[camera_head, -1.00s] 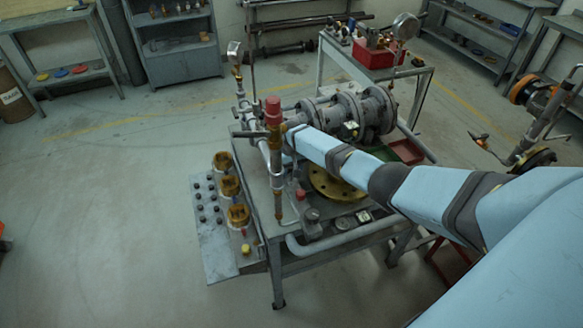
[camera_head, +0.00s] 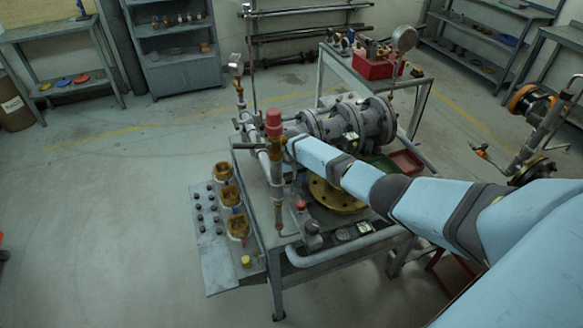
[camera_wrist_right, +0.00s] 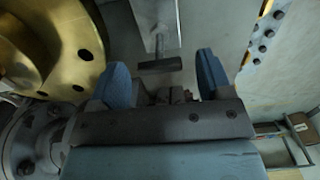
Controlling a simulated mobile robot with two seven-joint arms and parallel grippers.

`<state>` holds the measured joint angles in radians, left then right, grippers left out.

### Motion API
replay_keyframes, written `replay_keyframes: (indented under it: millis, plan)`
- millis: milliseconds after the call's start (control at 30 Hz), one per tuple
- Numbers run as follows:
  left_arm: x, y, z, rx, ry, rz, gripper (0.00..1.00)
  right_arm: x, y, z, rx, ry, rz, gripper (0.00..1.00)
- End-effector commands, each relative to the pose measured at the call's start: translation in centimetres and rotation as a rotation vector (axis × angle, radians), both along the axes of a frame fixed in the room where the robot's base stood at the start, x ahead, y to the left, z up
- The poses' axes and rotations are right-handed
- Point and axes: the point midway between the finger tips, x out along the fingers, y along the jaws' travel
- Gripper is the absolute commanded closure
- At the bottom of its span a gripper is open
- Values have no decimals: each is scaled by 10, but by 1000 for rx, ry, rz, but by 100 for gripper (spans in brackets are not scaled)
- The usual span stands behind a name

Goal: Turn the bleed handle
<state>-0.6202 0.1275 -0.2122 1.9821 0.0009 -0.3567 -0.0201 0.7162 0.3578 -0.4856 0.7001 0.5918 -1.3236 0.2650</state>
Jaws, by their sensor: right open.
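In the right wrist view a short dark bar handle (camera_wrist_right: 160,65) sits crosswise on a grey stem, just beyond the fingertips; it looks like the bleed handle. My right gripper (camera_wrist_right: 163,72) is open, with one blue finger on each side of the line to the bar. I see no contact between finger and bar. In the head view my right arm reaches from the right to the valve bench, and the gripper (camera_head: 293,144) is at its far end beside the red-capped upright pipe (camera_head: 274,122). The handle is hard to make out there. My left gripper is out of view.
The grey bench (camera_head: 285,262) carries flanged valve bodies (camera_head: 372,122), a brass flange (camera_head: 335,196) and several brass fittings (camera_head: 229,196). A tall gauge (camera_head: 237,66) stands at its back left. A red bin (camera_head: 373,66) is on the table behind. The floor at left is clear.

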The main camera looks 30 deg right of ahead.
Motion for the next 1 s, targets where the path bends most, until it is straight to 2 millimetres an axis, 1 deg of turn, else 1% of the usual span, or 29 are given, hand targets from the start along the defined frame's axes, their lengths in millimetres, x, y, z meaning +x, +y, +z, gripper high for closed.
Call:
replay_keyframes:
  millis: [133, 400, 500, 600, 700, 800, 1000]
  plan:
    - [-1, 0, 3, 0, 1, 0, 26, 0, -1, 27, -1, -6, 1, 28]
    - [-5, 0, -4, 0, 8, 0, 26, 1, 0, 87, -1, -6, 1, 28]
    - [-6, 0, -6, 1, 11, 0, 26, 0, -1, 106, -1, -5, 0, 28]
    - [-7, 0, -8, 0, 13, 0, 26, 1, -1, 119, -1, -4, -1, 28]
    - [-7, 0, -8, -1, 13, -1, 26, 0, 0, 128, -2, -3, -1, 28]
    - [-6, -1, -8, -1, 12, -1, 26, 1, 0, 132, -1, -3, -1, 28]
    - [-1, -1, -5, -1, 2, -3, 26, 0, 0, 132, -1, -3, -1, 28]
